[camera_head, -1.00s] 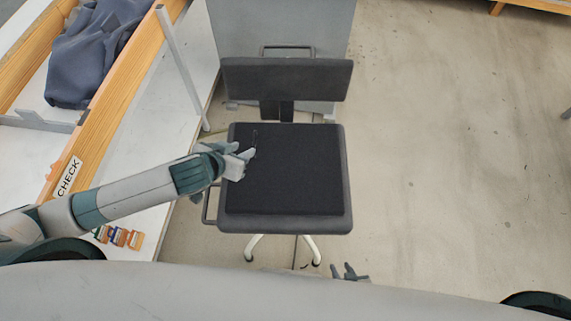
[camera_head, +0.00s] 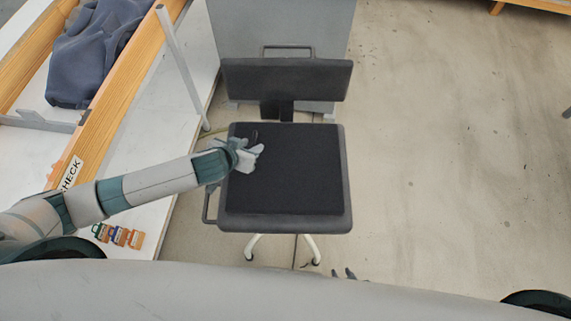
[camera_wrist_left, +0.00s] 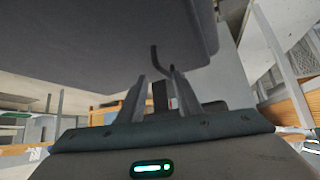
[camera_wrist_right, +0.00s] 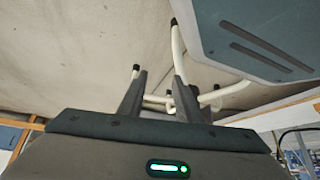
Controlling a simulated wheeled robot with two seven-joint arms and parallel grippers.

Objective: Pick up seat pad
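The black square seat pad (camera_head: 290,180) lies flat on the seat of a dark grey office chair (camera_head: 335,224). My left gripper (camera_head: 257,155) is over the pad's left part in the head view. In the left wrist view the left gripper (camera_wrist_left: 158,84) has its fingers apart, with a thin dark hooked piece (camera_wrist_left: 157,58) showing between and beyond the tips. I cannot tell whether they touch it. My right gripper (camera_wrist_right: 160,95) is open and empty in its wrist view, low near the chair's pale legs (camera_wrist_right: 178,50). In the head view only its fingertips (camera_head: 345,273) show.
The chair's backrest (camera_head: 285,78) stands behind the pad, before a grey panel (camera_head: 290,25). A white table (camera_head: 165,120) at the left holds a wooden-edged tray with blue-grey cloth (camera_head: 95,50) and several small coloured items (camera_head: 118,235). The floor at right is clear.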

